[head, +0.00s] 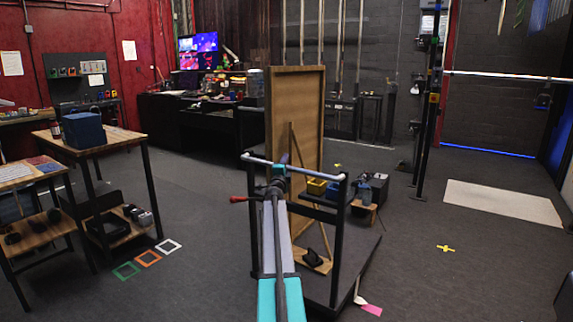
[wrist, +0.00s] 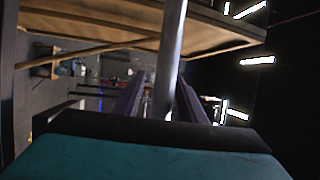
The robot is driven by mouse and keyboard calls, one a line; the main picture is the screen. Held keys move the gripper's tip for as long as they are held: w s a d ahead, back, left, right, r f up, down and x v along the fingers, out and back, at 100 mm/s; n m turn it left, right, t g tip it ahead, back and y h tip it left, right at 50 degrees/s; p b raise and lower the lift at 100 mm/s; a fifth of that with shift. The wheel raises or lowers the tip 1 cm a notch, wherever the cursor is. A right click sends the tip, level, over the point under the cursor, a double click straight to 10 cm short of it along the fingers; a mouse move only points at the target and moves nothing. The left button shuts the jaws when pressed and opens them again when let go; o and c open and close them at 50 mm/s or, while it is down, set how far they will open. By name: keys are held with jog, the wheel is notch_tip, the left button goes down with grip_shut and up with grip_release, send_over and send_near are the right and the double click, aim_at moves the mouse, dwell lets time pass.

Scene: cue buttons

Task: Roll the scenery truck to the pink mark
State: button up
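The scenery truck is a low dark wheeled platform (head: 352,262) with a tall wooden panel (head: 293,105) standing on it and a grey push bar (head: 318,174) at its near end. My gripper (head: 277,178) is at the left part of this bar. In the wrist view, the bar (wrist: 172,50) runs between the two dark fingers, with gaps showing beside it, so the fingers look open around it. A red-tipped lever (head: 238,199) sticks out left of my gripper. A pink mark (head: 372,309) lies on the floor, just right of the truck's near end.
A yellow cross (head: 446,248) and a large pale rectangle (head: 502,202) lie on the floor at right. Green, orange and white squares (head: 148,258) lie at left by a wooden table (head: 92,142). The floor right of the truck is mostly clear.

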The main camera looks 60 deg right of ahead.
jog(key=shift+w+a+r, duration=0.1)
jog(key=shift+w+a, duration=0.1)
jog(key=shift+w, duration=0.15)
jog(key=shift+a, duration=0.1)
jog(key=v, duration=1.3)
jog(key=shift+s+a+f, duration=0.2)
jog(key=shift+s, duration=0.05)
dwell(0.7)
